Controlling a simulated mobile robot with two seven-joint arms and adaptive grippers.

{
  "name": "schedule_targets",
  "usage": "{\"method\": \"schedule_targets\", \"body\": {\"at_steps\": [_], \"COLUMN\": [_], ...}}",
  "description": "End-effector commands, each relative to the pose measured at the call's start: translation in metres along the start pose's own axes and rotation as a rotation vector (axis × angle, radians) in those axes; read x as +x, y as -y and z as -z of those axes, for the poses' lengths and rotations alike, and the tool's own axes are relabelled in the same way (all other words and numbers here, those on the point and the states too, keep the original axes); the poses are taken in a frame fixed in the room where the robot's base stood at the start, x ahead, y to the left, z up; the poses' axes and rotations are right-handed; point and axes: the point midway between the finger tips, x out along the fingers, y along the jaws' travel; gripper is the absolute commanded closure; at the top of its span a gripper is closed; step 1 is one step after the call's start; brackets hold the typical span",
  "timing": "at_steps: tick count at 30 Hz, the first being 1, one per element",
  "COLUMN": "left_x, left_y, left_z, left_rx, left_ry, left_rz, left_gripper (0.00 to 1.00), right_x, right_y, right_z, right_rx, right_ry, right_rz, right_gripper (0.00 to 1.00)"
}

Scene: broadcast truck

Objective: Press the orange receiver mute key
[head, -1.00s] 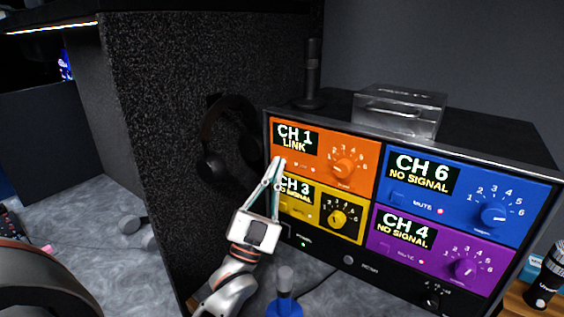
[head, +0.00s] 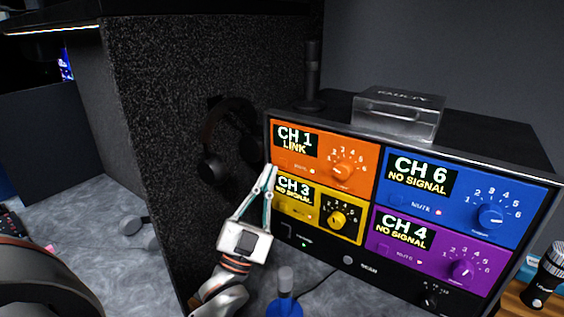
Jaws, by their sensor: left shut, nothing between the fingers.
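The orange receiver (head: 350,152) is the top left module of the rack unit in the head view. Its display reads CH 1 LINK, and a knob (head: 343,172) sits at its right. The mute key (head: 284,162) is a small orange square low on its left side, with a small light beside the lettering. My left gripper (head: 270,168) is shut and empty, its tips pointing up just below and left of the key. I cannot tell whether the tips touch the panel. My right gripper is not in view.
A yellow CH 3 module (head: 325,228) lies directly below, with blue CH 6 (head: 465,198) and purple CH 4 (head: 430,252) modules to the right. Headphones (head: 228,140) hang on the dark panel at left. A blue-based object (head: 285,306) stands in front. A clear box (head: 398,113) sits on top.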

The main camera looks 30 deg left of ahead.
Motion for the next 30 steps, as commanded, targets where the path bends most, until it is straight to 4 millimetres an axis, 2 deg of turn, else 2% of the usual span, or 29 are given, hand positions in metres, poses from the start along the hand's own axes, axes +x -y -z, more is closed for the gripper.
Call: {"method": "schedule_targets", "body": {"at_steps": [12,30], "left_x": [-0.025,-0.028], "left_y": [0.019,0.021], "left_z": [0.019,0.021], "left_rx": [0.001,0.000], "left_ry": [0.001,0.000], "left_rz": [-0.001,0.000], "left_gripper": [1.00,1.00], "right_x": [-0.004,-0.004], "right_y": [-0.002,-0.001], "right_z": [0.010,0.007], "right_rx": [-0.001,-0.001], "right_ry": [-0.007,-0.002], "right_rz": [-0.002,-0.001], "right_gripper": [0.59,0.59]}}
